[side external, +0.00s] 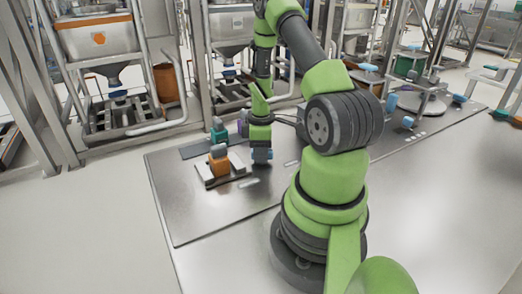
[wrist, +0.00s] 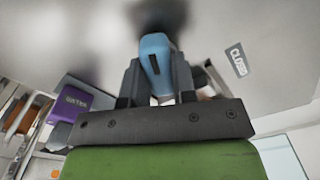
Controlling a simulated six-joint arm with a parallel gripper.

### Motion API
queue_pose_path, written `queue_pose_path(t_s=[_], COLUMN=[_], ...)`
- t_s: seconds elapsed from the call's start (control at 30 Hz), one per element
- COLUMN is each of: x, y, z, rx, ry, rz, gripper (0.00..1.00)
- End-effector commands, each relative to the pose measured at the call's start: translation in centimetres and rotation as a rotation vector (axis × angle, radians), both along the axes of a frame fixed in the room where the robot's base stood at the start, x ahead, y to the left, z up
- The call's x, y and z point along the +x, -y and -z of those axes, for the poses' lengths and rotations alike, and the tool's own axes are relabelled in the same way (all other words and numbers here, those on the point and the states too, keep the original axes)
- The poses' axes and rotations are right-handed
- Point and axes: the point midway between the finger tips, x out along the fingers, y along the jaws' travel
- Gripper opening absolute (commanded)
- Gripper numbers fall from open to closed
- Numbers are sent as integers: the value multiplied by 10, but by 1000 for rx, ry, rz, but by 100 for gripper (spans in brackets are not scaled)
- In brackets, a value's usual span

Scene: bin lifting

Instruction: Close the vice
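My gripper (wrist: 155,82) has its two dark fingers close against both sides of a blue handle (wrist: 155,52), and I see no clear gap. In the side external view, my gripper (side external: 261,149) points down at the metal table, with the blue handle (side external: 262,157) at its tip. A "CLOSED" label (wrist: 236,60) lies on the table to the right of the handle in the wrist view. A fixture with an orange block (side external: 218,163) and light metal plates stands just left of my gripper in the side view; I cannot tell whether it is the vice or joins the handle.
A teal piece (side external: 218,134) stands behind the orange block. A purple block (wrist: 73,102) with lettering is at the left in the wrist view. Metal frames with hoppers (side external: 97,38) stand behind the table (side external: 215,218). The table's front left is bare.

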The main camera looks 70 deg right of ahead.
Motion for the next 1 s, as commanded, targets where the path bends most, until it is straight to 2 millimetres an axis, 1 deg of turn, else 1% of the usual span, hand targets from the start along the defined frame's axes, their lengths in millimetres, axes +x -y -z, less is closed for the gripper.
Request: queue_pose_path(t_s=[0.03, 0.07, 0.1, 0.3, 0.47, 0.67, 1.0], x=[0, 0, 0, 0, 0, -1, -1], y=[0, 0, 0, 0, 0, 0, 0], z=[0, 0, 0, 0, 0, 0, 0], rx=[0, 0, 0, 0, 0, 0, 1], ry=[0, 0, 0, 0, -1, -3, -3], rz=[0, 0, 0, 9, 53, 176, 490], gripper=[12, 5, 2, 2, 2, 2, 2])
